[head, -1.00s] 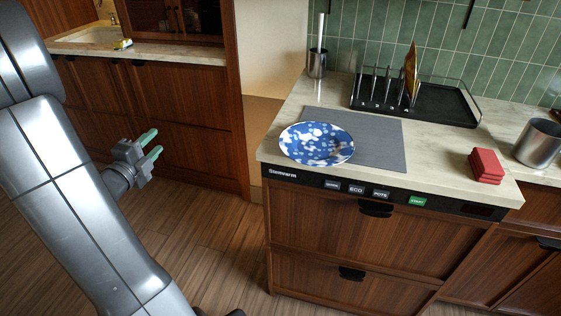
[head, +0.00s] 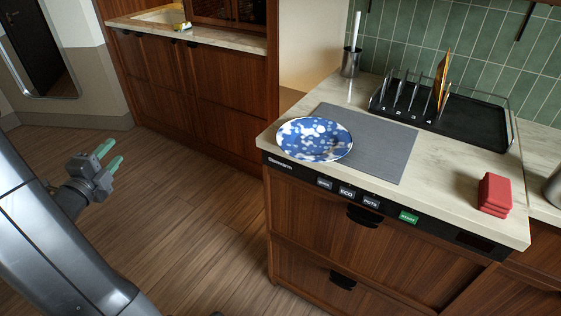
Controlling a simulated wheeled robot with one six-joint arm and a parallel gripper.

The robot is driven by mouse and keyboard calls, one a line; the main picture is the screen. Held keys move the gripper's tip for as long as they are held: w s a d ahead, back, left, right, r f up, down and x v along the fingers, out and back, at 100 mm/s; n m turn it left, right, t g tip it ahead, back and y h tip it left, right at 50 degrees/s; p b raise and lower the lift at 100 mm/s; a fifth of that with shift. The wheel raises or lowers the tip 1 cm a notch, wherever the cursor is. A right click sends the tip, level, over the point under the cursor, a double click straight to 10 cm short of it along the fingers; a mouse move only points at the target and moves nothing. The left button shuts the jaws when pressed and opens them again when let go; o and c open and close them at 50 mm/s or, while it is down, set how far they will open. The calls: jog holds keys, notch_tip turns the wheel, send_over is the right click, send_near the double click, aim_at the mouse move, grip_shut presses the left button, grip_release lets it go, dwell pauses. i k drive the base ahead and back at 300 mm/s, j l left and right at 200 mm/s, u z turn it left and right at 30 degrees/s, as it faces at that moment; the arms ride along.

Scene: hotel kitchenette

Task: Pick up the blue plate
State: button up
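The blue plate (head: 314,139) is round with white blotches. It lies at the front left of the counter, partly on a grey mat (head: 378,150), with its near edge close to the counter's front edge. My gripper (head: 113,155) has two green-tipped fingers with a gap between them. It is open and empty, over the floor to the left of the counter and well apart from the plate.
A black dish rack (head: 455,120) holding an upright yellow-orange plate (head: 442,80) stands behind the mat. Red folded cloths or blocks (head: 494,194) sit at right. A metal cup with a brush (head: 350,62) stands at back left. Wooden floor (head: 190,200) lies clear between me and the cabinets.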

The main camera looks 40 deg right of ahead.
aim_at(311, 139)
jog(key=k+z, duration=0.4)
jog(key=k+l+z, duration=0.25)
jog(key=k+z, duration=0.15)
